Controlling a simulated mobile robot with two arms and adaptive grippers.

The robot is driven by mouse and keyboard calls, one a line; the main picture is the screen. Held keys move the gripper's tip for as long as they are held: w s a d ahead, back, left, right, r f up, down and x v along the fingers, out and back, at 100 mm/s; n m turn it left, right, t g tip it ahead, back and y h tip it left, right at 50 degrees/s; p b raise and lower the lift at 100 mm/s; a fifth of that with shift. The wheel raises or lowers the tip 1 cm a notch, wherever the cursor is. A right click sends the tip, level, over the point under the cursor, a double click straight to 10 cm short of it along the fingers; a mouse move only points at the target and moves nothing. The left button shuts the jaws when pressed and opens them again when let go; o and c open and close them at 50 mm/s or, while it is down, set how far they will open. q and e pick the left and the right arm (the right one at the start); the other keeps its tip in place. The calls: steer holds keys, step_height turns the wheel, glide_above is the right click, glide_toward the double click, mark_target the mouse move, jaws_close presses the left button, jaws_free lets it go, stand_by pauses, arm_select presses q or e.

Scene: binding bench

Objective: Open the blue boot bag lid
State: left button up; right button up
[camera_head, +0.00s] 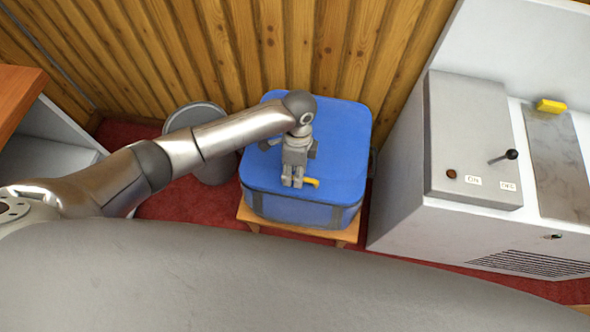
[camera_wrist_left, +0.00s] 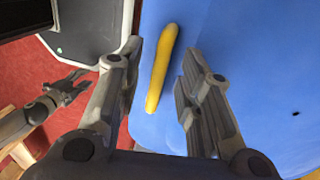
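The blue boot bag (camera_head: 345,135) stands with its lid shut on a small wooden stand. A yellow handle (camera_head: 312,182) sits at the front of the lid; it also shows in the left wrist view (camera_wrist_left: 161,70). My left gripper (camera_head: 292,183) is over the lid, pointing down beside the handle. In the left wrist view its fingers (camera_wrist_left: 160,68) are apart, with the handle showing between them and nearer the left finger. Contact with the handle cannot be told. My right gripper (camera_wrist_left: 68,88) shows only in the left wrist view, with fingers apart and empty, over red carpet.
A white machine (camera_head: 400,195) with a grey switch panel (camera_head: 470,130) stands close to the bag's right. A grey bin (camera_head: 213,170) is close on the left. A wood-panelled wall (camera_head: 340,50) is behind. The wooden stand (camera_head: 345,236) rests on red carpet.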

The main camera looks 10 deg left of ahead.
arm_select(q)
jaws_close()
steer(key=shift+r, duration=0.15)
arm_select(e)
steer(key=shift+r, duration=0.1)
arm_select(q)
steer(key=w+r+p, duration=0.4)
steer(key=r+p, duration=0.1)
steer(key=r, duration=0.3)
steer(key=w+r+p, duration=0.5)
steer(key=r+p, duration=0.1)
steer(key=r, duration=0.2)
steer(key=shift+w+r, duration=0.25)
steer(key=shift+r, duration=0.05)
arm_select(e)
step_height(320, 180, up, 11)
steer(key=shift+r, duration=0.15)
steer(key=shift+c, duration=0.5)
